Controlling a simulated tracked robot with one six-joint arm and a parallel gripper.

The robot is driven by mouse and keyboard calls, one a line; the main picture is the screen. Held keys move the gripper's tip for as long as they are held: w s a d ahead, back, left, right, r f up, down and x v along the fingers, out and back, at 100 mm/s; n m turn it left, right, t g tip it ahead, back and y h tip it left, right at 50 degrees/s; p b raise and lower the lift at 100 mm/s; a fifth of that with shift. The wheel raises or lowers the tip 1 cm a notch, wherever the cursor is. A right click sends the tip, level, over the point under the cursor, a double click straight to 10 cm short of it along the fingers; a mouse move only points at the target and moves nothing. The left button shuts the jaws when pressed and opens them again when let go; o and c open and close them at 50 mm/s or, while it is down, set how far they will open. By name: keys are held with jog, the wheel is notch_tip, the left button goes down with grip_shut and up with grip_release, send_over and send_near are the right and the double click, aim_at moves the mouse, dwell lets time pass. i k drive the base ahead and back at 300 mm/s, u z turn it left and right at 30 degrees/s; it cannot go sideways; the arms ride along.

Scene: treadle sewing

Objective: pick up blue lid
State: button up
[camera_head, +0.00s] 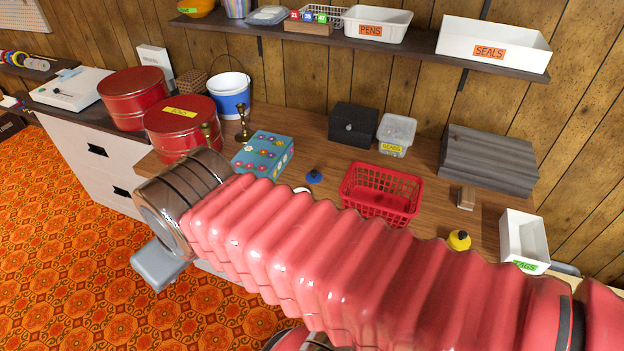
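A small blue lid (314,178) with a dark knob lies flat on the wooden table, between a flowered blue box and a red basket. A white round thing, partly hidden by my arm, shows just in front of it. My arm in its pink ribbed sleeve crosses the view in front of the table and hides its front part. My gripper does not show in this view, so whether it is open or shut cannot be seen.
The flowered box (263,154) stands left of the lid, the red basket (380,193) right. Behind are a black box (353,125) and clear tub (397,133). Two red tins (182,127) stand left. A shelf (380,41) overhangs the back.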

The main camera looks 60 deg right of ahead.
aim_at(313, 177)
jog(key=z, duration=0.05)
jog(key=i, duration=1)
jog(key=u, duration=0.05)
